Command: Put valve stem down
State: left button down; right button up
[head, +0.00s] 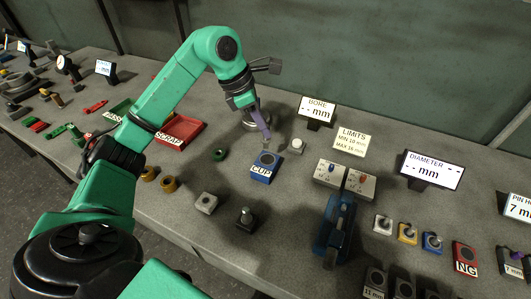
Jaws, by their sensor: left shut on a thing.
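My left gripper (262,127) reaches down from the green arm at the middle of the head view. The fingertips are just above and behind the blue block labelled CUP (262,176), which has a dark round spot on top. I cannot tell whether the stem touches anything. My right gripper is not in view.
Red SCRAP tray (186,136) lies left. A blue gauge (336,228), a red NG block (465,258) and displays stand right. Grey table (290,215) is bare in front of the CUP block.

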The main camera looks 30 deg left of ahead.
pick_arm(q)
jog(key=f, duration=0.6)
jog(key=f+p, duration=0.1)
jog(key=f, duration=0.2)
jog(key=shift+w, duration=0.3)
jog(key=shift+f, duration=0.35)
jog(key=shift+w+f, duration=0.1)
jog(key=shift+f, duration=0.1)
jog(key=c, duration=0.9)
grip_release()
jog(key=shift+o, duration=0.2)
jog(key=shift+r, duration=0.2)
jog(key=shift+a+r, duration=0.2)
jog(key=shift+r, duration=0.15)
jog(key=b+v, duration=0.1)
jog(key=v, duration=1)
jog(key=shift+b, duration=0.35)
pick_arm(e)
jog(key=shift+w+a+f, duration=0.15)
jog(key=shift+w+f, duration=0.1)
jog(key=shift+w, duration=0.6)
pick_arm(q)
jog(key=shift+r, duration=0.1)
